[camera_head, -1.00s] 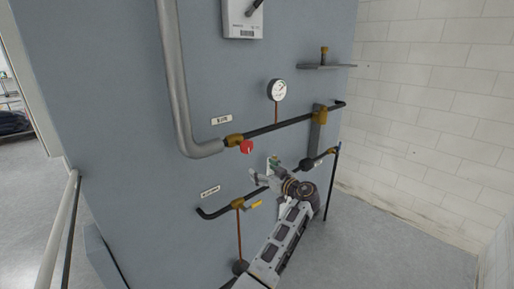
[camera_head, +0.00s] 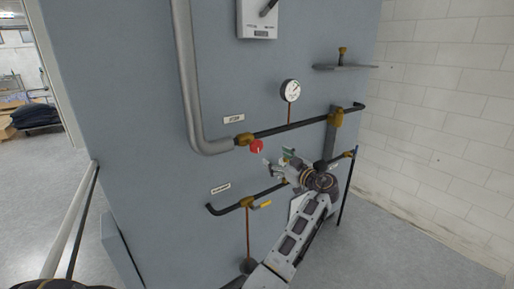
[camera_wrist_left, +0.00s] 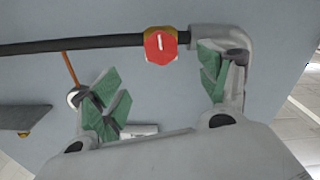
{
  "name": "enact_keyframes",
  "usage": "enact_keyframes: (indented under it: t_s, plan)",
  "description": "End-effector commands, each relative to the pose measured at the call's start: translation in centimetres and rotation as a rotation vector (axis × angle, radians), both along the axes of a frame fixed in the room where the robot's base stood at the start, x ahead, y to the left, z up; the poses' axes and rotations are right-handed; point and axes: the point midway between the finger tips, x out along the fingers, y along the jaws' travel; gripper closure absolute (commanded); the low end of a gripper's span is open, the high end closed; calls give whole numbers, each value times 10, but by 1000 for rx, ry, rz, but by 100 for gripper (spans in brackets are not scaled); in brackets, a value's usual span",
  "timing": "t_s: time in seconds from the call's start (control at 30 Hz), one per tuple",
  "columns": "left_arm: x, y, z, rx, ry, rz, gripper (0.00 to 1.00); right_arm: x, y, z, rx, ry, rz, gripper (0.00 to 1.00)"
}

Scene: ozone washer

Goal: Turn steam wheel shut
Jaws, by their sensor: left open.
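The red steam wheel (camera_head: 257,146) sits on a brass valve in the upper dark pipe, under a small white label (camera_head: 234,119). It also shows in the left wrist view (camera_wrist_left: 160,47), with a white mark on its face. My left gripper (camera_head: 276,165) is open and empty, to the right of and below the wheel in the head view. In the left wrist view its green-padded fingers (camera_wrist_left: 160,88) are spread wide, and the wheel appears between and above their tips, apart from them. My right gripper is not in view.
A thick grey pipe (camera_head: 188,80) joins the valve from the left. A pressure gauge (camera_head: 290,91) stands above the upper pipe. A lower pipe (camera_head: 229,207) with a yellow handle (camera_head: 266,204) runs below, partly behind my left arm. A shelf (camera_head: 345,67) juts out at upper right.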

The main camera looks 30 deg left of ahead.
Motion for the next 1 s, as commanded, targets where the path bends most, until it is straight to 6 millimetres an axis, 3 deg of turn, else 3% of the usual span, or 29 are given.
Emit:
enact_keyframes:
  t_s: [0.33, 1.0]
  plan:
    - [13, 33, 2, 1, 2, 2, 24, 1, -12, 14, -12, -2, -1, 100]
    - [45, 109, 3, 1, 2, 1, 24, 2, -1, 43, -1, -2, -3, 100]
